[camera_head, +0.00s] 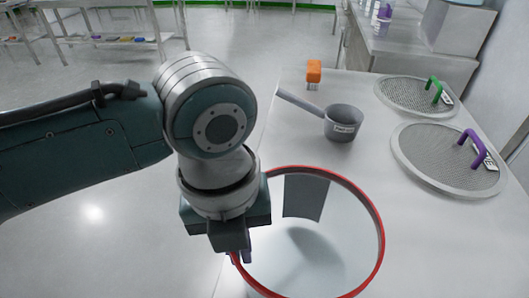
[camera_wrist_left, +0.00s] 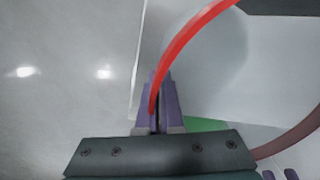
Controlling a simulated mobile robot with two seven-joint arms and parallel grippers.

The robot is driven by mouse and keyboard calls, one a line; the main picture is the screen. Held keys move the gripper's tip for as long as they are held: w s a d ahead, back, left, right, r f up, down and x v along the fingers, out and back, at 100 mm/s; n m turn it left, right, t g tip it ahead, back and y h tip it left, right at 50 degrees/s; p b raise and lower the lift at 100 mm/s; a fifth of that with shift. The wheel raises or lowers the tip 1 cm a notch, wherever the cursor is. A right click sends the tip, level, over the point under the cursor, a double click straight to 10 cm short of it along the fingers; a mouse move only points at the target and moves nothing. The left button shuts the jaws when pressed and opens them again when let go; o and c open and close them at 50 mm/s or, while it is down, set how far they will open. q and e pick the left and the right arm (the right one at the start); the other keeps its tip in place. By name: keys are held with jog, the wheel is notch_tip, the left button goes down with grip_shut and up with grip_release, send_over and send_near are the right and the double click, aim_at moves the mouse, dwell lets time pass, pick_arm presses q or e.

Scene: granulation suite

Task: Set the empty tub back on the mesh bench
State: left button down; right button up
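A pale round tub (camera_head: 306,262) with a red rim (camera_head: 381,230) is at the lower middle of the head view, and no contents show in it. A dark grey patch shows on its inner wall. My left gripper (camera_head: 240,256) is at the rim's left side. In the left wrist view, its purple fingers (camera_wrist_left: 158,105) are closed with the red rim (camera_wrist_left: 190,33) between them. The bench (camera_head: 335,86) has a pale top and shows behind and right of the tub. Whether the tub touches it is hidden. Two purple tips (camera_wrist_left: 279,174), possibly my right gripper's, show at the wrist view's bottom edge.
A grey scoop (camera_head: 342,122) and an orange item (camera_head: 314,72) lie behind the tub. Two round mesh screens, one with a green handle (camera_head: 434,88) and one with a purple handle (camera_head: 472,140), lie at the right. Open floor (camera_head: 110,220) is at the left.

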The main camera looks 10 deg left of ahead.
pick_arm(q)
jog(key=shift+f, duration=0.25)
jog(key=shift+f, duration=0.15)
jog(key=c, duration=1.1)
grip_release()
